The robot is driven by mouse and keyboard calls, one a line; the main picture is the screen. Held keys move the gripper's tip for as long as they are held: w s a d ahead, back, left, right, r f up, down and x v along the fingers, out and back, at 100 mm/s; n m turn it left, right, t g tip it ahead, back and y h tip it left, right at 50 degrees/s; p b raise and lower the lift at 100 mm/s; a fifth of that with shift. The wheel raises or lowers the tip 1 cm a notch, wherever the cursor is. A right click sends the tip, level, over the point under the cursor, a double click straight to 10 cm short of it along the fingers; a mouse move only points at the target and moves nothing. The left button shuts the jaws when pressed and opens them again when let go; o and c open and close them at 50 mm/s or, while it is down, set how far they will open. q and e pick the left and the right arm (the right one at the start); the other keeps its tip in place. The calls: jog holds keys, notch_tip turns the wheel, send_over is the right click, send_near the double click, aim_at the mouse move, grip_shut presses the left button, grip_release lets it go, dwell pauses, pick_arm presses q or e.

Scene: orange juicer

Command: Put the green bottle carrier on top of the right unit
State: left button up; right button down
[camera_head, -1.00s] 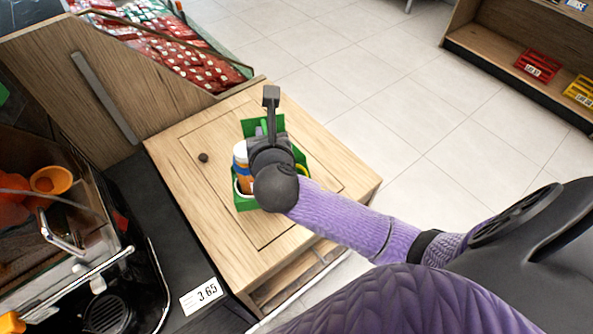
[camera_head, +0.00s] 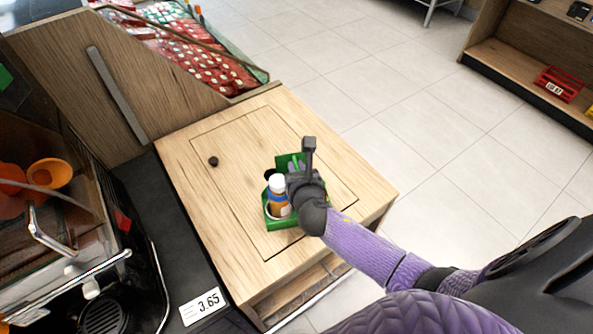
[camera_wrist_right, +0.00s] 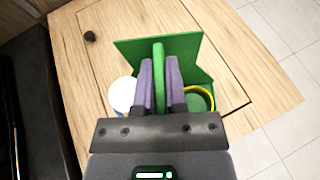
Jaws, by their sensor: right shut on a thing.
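The green bottle carrier (camera_head: 286,224) is over the top of the wooden unit (camera_head: 235,138), right of the black counter. I cannot tell whether it touches the top. A bottle (camera_head: 278,197) with a white cap and a blue and orange body stands in its left part. My right gripper (camera_head: 296,170) is shut on the carrier's upright green handle. In the right wrist view, the purple fingers (camera_wrist_right: 160,85) pinch the handle (camera_wrist_right: 158,66) from both sides. The white cap (camera_wrist_right: 122,94) shows to the left and a yellow-rimmed round opening (camera_wrist_right: 200,98) to the right. My left gripper is not in view.
A small black knob (camera_head: 213,161) sits on the unit's top panel. An orange juicer (camera_head: 45,190) stands on the left, with a price tag (camera_head: 201,306) near it. A bin of red packages (camera_head: 195,55) is behind. The tiled floor (camera_head: 400,110) on the right is open.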

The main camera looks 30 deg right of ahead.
jog(key=c, duration=0.7)
grip_release()
jog(key=shift+c, duration=0.2)
jog(key=shift+o, duration=0.3)
